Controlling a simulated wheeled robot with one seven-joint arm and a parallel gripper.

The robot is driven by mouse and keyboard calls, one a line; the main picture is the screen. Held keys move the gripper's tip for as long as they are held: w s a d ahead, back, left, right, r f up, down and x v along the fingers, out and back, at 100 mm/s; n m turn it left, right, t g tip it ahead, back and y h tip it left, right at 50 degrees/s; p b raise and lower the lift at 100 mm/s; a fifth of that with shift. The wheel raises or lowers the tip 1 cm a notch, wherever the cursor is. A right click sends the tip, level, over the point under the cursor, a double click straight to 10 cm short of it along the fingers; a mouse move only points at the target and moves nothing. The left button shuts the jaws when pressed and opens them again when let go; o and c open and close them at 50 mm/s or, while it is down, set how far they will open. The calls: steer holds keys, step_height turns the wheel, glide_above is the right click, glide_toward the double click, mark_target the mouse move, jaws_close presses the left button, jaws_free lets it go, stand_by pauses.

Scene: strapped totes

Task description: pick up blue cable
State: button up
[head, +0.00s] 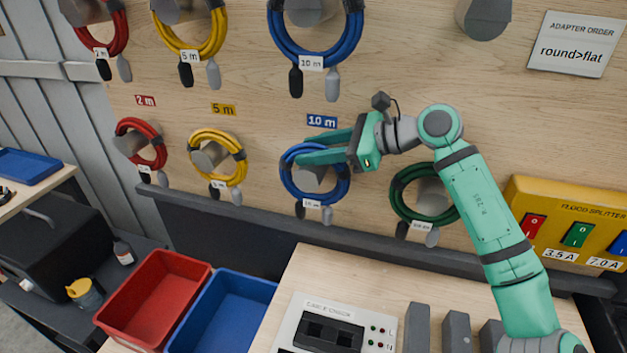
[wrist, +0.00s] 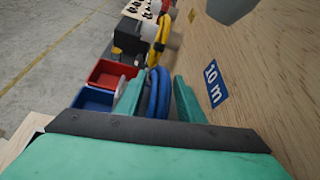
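A coiled blue cable (head: 289,184) hangs on a grey peg in the lower row, under the 10 m label (head: 322,121). Another blue cable (head: 353,40) hangs in the upper row. My gripper (head: 313,148) is at the top of the lower blue coil, reaching in from the right. In the wrist view the fingers of my gripper (wrist: 156,88) are apart, with the blue cable (wrist: 159,92) between them. I see a gap beside the right finger; contact at the left finger is unclear.
Yellow (head: 239,170) and red (head: 122,143) cables hang to the left, a green cable (head: 396,196) just right under my arm. A dark ledge (head: 250,228) runs below. Red (head: 150,300) and blue (head: 225,315) bins stand lower left. A yellow splitter box (head: 560,205) is at right.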

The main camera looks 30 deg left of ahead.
jaws_close()
steer(key=shift+r, duration=0.15)
stand_by(1.3)
